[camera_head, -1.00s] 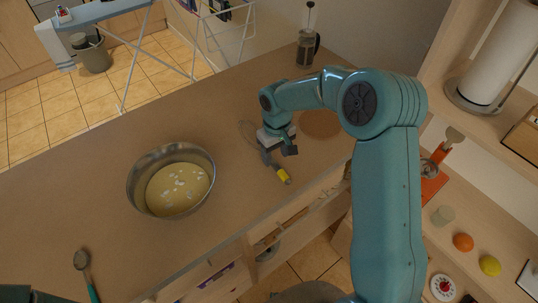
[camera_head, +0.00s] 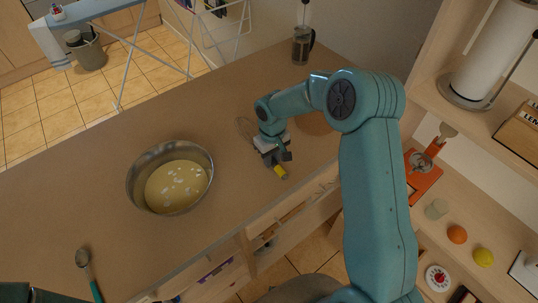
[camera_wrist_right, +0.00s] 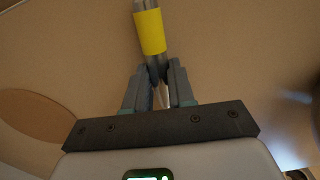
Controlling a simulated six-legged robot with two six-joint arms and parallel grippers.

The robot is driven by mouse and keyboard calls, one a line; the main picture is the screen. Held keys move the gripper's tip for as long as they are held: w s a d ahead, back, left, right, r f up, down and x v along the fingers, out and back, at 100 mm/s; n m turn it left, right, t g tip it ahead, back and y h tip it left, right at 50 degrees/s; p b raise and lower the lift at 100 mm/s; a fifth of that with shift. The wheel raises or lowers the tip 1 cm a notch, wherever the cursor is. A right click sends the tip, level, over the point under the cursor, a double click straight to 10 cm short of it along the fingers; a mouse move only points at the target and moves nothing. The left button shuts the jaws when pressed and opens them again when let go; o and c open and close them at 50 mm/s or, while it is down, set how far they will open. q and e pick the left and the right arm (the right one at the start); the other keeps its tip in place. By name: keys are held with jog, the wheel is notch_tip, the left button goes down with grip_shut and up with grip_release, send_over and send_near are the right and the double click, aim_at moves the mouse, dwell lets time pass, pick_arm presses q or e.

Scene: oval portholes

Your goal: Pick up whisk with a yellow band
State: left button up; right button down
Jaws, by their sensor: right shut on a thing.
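The whisk lies on the wooden counter, its thin wire loops (camera_head: 246,128) just left of my right wrist in the head view. Its yellow band (camera_head: 280,171) shows just beyond my right gripper (camera_head: 275,159). In the right wrist view the band (camera_wrist_right: 150,32) wraps the metal handle, and my right gripper (camera_wrist_right: 160,88) is shut on the handle just below it. The middle of the whisk is hidden by the gripper. I cannot tell whether it is lifted off the counter. My left gripper is out of view.
A metal bowl (camera_head: 137,190) with yellow batter stands left of the whisk. A spoon (camera_head: 86,269) lies at the lower left. A French press (camera_head: 302,44) stands at the back. A round brown mat (camera_head: 315,122) lies right of my wrist. The counter's front edge is close by.

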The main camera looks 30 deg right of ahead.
notch_tip(320, 180, up, 20)
jog(key=b, duration=0.2)
